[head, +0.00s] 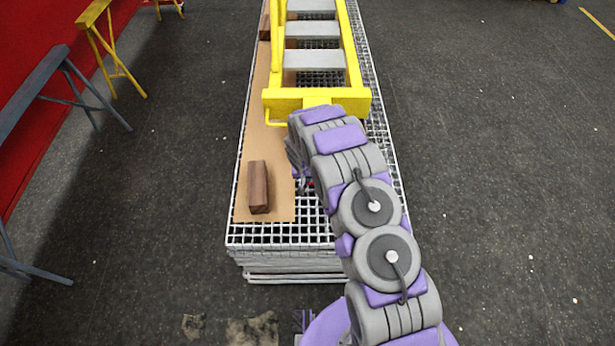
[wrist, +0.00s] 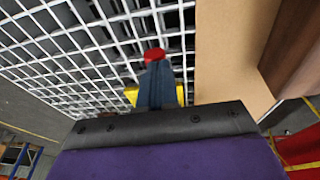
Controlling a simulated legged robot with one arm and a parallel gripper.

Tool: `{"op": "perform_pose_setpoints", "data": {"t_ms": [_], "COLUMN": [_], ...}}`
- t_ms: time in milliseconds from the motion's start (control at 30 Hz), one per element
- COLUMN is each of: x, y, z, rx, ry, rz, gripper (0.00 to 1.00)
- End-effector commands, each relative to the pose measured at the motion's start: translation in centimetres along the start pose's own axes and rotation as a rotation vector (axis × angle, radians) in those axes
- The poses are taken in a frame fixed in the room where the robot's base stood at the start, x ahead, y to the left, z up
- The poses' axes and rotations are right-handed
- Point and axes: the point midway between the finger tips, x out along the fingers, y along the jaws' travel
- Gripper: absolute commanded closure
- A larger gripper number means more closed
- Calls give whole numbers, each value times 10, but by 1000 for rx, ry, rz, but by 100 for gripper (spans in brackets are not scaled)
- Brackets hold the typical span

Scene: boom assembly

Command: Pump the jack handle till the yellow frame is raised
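The yellow frame (head: 282,98) lies along the grated stand in the head view, with its near crossbar just beyond my arm's bend. Its lift above the grating is hard to judge. My gripper (wrist: 157,68) shows in the wrist view as dark blue fingers close together over the white grating; in the head view my arm hides it. A small red part (wrist: 154,55) sits at the fingertips. It may belong to the jack handle, but I cannot tell if it is gripped. A yellow piece (wrist: 131,95) shows beside the fingers. The jack body is not clearly visible.
The white grated stand (head: 240,235) carries a brown board (head: 270,208) with a wood block (head: 258,187) at its near left and another (head: 264,27) farther back. Yellow (head: 95,14) and grey (head: 40,72) trestles stand left. The floor to the right is clear.

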Motion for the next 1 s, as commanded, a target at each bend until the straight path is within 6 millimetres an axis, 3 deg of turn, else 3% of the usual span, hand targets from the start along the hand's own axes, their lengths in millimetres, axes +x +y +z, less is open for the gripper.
{"op": "perform_pose_setpoints", "data": {"t_ms": [300,467,667,1000], "x": [5,-3,-39,-91], "y": [1,2,4,6], "z": [6,4,-9,18], "rx": [0,1,2,0], "ry": [-13,-12,0,1], "rz": [4,5,2,0], "gripper": [100,100,100,100]}}
